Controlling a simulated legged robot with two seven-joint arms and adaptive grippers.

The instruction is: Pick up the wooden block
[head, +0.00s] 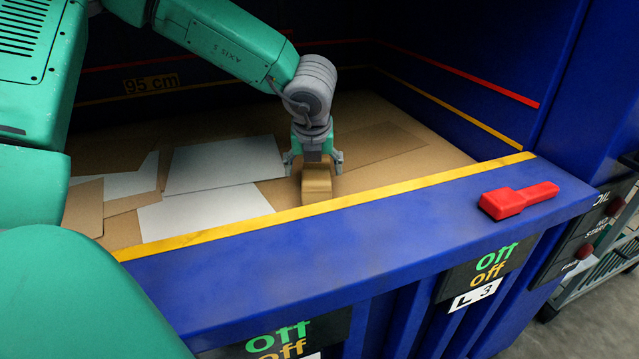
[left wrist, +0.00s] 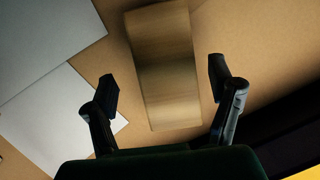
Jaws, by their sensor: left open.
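The wooden block (head: 316,184) lies in the blue bin, close behind the yellow-striped front edge. In the left wrist view the block (left wrist: 164,65) is long and light brown, and its near end reaches between my two fingers. My left gripper (head: 315,160) is over the block with its fingers spread to either side. In the left wrist view the left gripper (left wrist: 164,82) is open, with a gap between each finger and the block. I cannot tell its exact height above the block. My right gripper is not in view.
The blue bin's front rim (head: 370,225) runs close in front of the block. A red handle-shaped object (head: 517,200) lies on the rim at the right. White sheets (head: 225,165) and brown cardboard pieces (head: 380,142) lie flat on the bin floor.

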